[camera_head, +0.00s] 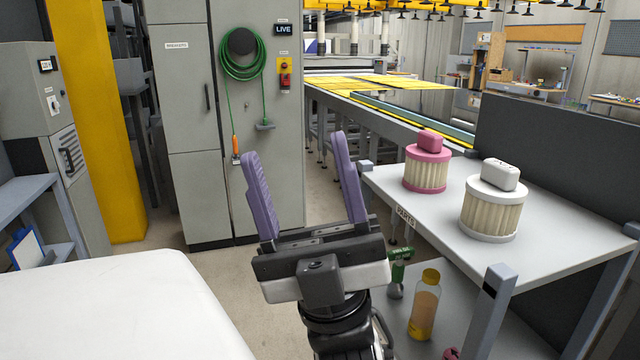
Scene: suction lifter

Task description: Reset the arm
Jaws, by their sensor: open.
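My gripper (304,178) is in the middle of the view, pointing up and away from me. Its two purple fingers stand wide apart with nothing between them. The black and grey gripper body and part of my arm show below the fingers. The gripper is left of the parts table and touches nothing that I can see. The rest of the arm runs out of the bottom of the view.
A grey table (560,232) at right bears a pink-capped filter (427,172) and a white-capped filter (490,210). Its lower shelf holds a yellow-capped bottle (424,310) and a green-handled tool (398,270). Grey cabinets (185,120) with a green hose (240,68) stand behind.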

